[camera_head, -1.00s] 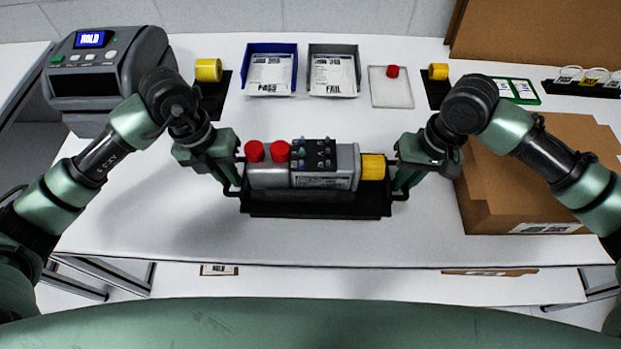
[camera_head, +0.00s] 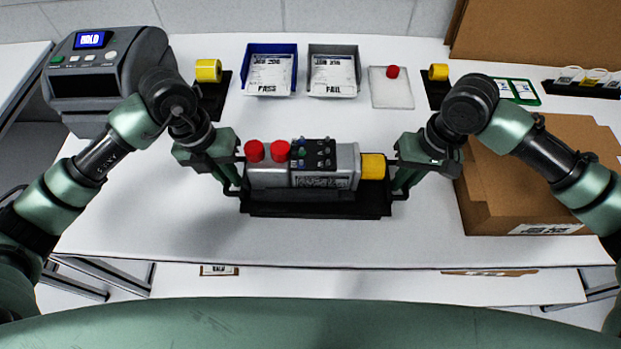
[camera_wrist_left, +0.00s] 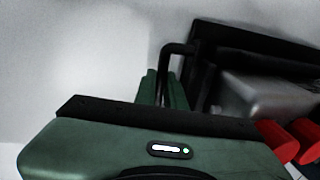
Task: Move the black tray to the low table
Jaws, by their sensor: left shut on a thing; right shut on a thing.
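The black tray (camera_head: 316,207) is at the front middle of the white table, with a grey servo motor (camera_head: 270,176) lying on it. The motor has two red caps (camera_head: 267,151) and a yellow end cap (camera_head: 373,167). My left gripper (camera_head: 233,188) is shut on the tray's left handle, and my right gripper (camera_head: 401,190) is shut on its right handle. In the left wrist view the left fingers (camera_wrist_left: 163,88) close around the black handle loop (camera_wrist_left: 178,49). I cannot tell whether the tray touches the table. The low table (camera_head: 350,281) shows as a white surface below the front edge.
A cardboard box (camera_head: 535,180) stands close to the right arm. A label printer (camera_head: 105,70) is at the back left. A blue PASS bin (camera_head: 270,70) and a grey FAIL bin (camera_head: 334,70) stand at the back. The table between the tray and the bins is clear.

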